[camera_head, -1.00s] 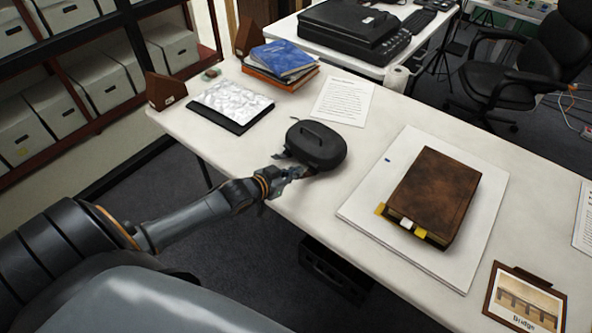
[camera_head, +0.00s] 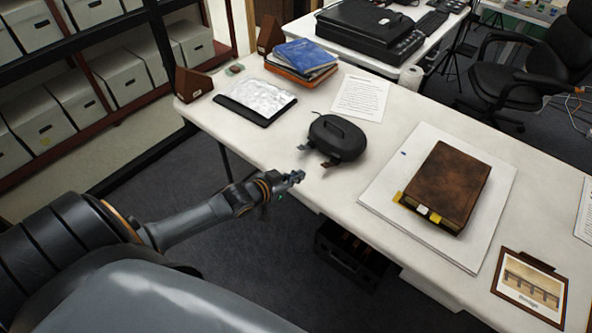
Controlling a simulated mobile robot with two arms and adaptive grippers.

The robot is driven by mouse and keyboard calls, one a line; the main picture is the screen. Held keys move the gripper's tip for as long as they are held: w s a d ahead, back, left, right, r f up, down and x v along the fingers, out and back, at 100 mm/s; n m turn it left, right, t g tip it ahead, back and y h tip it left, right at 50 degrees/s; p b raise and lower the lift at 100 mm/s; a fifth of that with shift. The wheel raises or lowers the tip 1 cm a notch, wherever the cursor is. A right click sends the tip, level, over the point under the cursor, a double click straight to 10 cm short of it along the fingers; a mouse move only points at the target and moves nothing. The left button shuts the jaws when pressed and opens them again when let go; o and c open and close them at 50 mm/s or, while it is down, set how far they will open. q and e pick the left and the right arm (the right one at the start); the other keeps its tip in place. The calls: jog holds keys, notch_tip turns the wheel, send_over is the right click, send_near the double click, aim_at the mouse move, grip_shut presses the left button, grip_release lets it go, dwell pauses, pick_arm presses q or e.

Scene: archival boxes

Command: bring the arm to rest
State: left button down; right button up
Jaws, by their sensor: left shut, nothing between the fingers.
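My left arm (camera_head: 205,218) comes in from the lower left and reaches toward the table's front edge. My left gripper (camera_head: 297,177) is shut and empty, a little short of the black case. The black case (camera_head: 338,138), with a handle on its lid, sits on the white table (camera_head: 385,118). Two small brown tabs show at its near side. The gripper is apart from the case. My right gripper is not in view.
A brown book (camera_head: 447,186) lies on a white board (camera_head: 482,236). A framed bridge picture (camera_head: 529,287) is at the near right. A black crate (camera_head: 348,258) stands below the table. Shelves of white boxes (camera_head: 88,97) stand at left. Dark floor (camera_head: 255,265) is open before the table.

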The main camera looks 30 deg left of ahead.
pick_arm(q)
jog(key=s+f+g+y, duration=0.1)
jog(key=s+f+g, duration=0.1)
jog(key=s+f, duration=0.45)
jog(key=s+a+f+g+y, duration=0.1)
jog(key=s+f, duration=0.2)
jog(key=f, duration=0.6)
jog(key=s+f+g, duration=0.2)
jog(key=s+f, duration=0.3)
jog(key=f, duration=0.3)
jog(key=s+d+f+g, duration=0.2)
jog(key=s+f, duration=0.3)
jog(key=s, duration=0.5)
jog(key=s+d+f+g, duration=0.2)
jog(key=s+d+f, duration=0.3)
jog(key=s, duration=0.5)
jog(key=s+d+f+g, duration=0.3)
jog(key=s+d+f, duration=0.1)
jog(key=s, duration=0.6)
jog(key=shift+s+f, duration=0.15)
jog(key=shift+f, duration=0.45)
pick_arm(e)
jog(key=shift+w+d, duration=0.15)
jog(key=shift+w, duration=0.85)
